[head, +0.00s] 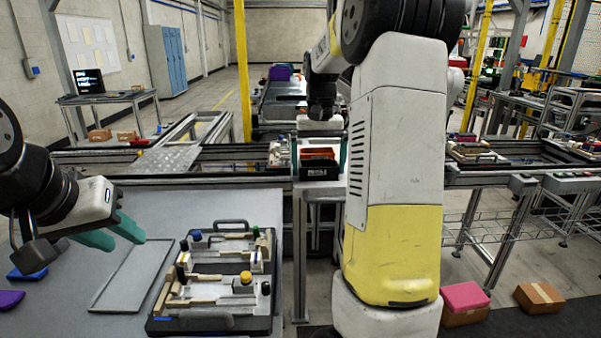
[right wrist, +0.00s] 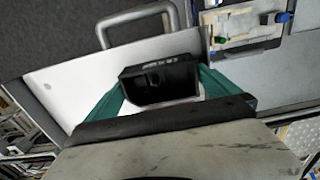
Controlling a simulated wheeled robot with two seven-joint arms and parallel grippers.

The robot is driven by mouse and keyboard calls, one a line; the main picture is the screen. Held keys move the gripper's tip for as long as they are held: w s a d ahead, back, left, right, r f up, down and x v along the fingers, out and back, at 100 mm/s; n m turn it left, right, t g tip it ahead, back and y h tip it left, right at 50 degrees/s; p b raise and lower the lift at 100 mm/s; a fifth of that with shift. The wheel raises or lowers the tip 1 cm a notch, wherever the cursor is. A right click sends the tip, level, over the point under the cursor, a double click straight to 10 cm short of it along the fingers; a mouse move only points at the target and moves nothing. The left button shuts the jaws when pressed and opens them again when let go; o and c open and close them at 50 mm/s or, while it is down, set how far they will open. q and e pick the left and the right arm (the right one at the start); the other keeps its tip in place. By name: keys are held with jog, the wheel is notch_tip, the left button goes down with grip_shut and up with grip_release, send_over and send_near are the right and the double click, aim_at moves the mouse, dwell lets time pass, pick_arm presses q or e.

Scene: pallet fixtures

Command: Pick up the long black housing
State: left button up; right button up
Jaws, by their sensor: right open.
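The black housing (right wrist: 160,82) shows in the right wrist view as a dark open box on a pale surface. It also shows in the head view (head: 320,172), low on a small stand, with an orange part just above it in the picture. My right gripper (right wrist: 164,88) is open, with one green finger on each side of the housing. I cannot tell whether the fingers touch it. My left gripper (head: 128,241) is open and empty above the grey table.
A black pallet fixture (head: 166,325) with several small parts stands on the grey table (head: 60,318), beside an empty tray outline (head: 130,278). A conveyor with another fixture (head: 476,152) runs behind. Boxes (head: 540,297) lie on the floor at the right.

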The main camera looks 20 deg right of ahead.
jog(key=c, duration=1.2)
jog(key=shift+r, duration=0.15)
